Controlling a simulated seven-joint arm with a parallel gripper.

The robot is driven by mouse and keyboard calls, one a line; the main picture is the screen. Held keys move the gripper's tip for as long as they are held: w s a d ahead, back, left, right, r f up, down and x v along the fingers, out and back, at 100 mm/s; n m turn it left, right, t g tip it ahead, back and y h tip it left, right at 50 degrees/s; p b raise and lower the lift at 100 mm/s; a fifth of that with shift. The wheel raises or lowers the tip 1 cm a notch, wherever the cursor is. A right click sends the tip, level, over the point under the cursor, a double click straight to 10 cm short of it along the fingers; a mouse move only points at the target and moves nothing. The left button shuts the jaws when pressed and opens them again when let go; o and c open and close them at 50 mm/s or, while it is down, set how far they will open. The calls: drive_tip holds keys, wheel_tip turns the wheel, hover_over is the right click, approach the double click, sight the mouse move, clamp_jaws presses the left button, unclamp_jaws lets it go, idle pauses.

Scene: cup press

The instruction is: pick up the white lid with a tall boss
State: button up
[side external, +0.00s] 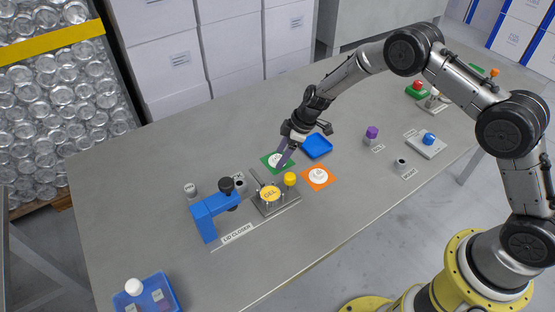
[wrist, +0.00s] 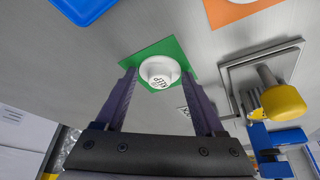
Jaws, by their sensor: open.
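A white lid (side external: 273,160) sits on a green square mat (side external: 265,157). My gripper (side external: 286,155) is just above this mat. In the wrist view its two fingers (wrist: 159,76) are apart, one to each side of the lid, with nothing held. Whether they are down at the lid's height I cannot tell. Another white lid (side external: 318,174) with a raised middle lies on an orange mat (side external: 327,184).
A blue tray (side external: 317,146) lies behind the orange mat.

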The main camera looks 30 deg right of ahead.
clamp_jaws()
idle(0.4)
